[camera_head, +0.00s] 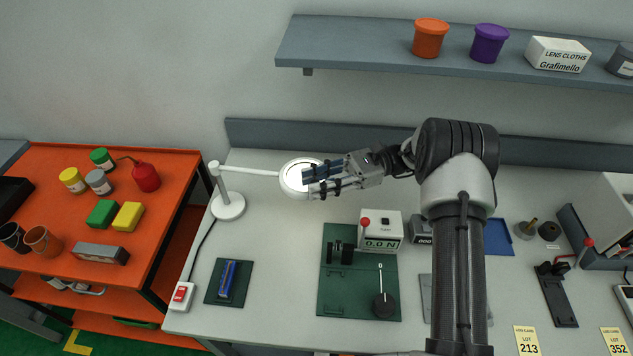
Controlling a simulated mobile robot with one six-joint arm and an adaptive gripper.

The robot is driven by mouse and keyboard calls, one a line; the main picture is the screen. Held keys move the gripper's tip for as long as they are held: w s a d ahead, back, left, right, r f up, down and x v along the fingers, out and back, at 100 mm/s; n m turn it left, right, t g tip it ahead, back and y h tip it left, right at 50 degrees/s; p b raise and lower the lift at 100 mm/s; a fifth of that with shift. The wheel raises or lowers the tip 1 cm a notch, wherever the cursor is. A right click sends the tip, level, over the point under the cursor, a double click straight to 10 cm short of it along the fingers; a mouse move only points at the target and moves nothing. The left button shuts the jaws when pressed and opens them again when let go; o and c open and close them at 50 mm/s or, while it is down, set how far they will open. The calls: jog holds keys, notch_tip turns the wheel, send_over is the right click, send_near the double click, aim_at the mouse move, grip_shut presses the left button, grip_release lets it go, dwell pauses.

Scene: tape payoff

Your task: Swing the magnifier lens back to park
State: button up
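The magnifier stands on a round white base (228,205) at the left back of the bench, with a white post and a white arm (250,171) reaching right. Its round white lens head (291,180) is at the end of that arm, above the bench. My gripper (308,182) comes in from the right at the lens head, its fingers overlapping the right part of the ring. Whether the fingers touch the ring, and how far apart they are, I cannot tell. The right part of the lens is hidden by them.
A green mat (335,300) with a force gauge (381,231) lies below the gripper. A blue tool on a dark pad (229,281) and a red switch (181,295) are at front left. An orange cart (165,210) stands left; a grey shelf (350,48) hangs above.

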jog(key=shift+o, duration=0.6)
jog(key=shift+s+a, duration=0.1)
jog(key=shift+a, duration=0.05)
jog(key=shift+r, duration=0.15)
notch_tip(320, 180, up, 10)
jog(key=shift+f, duration=0.1)
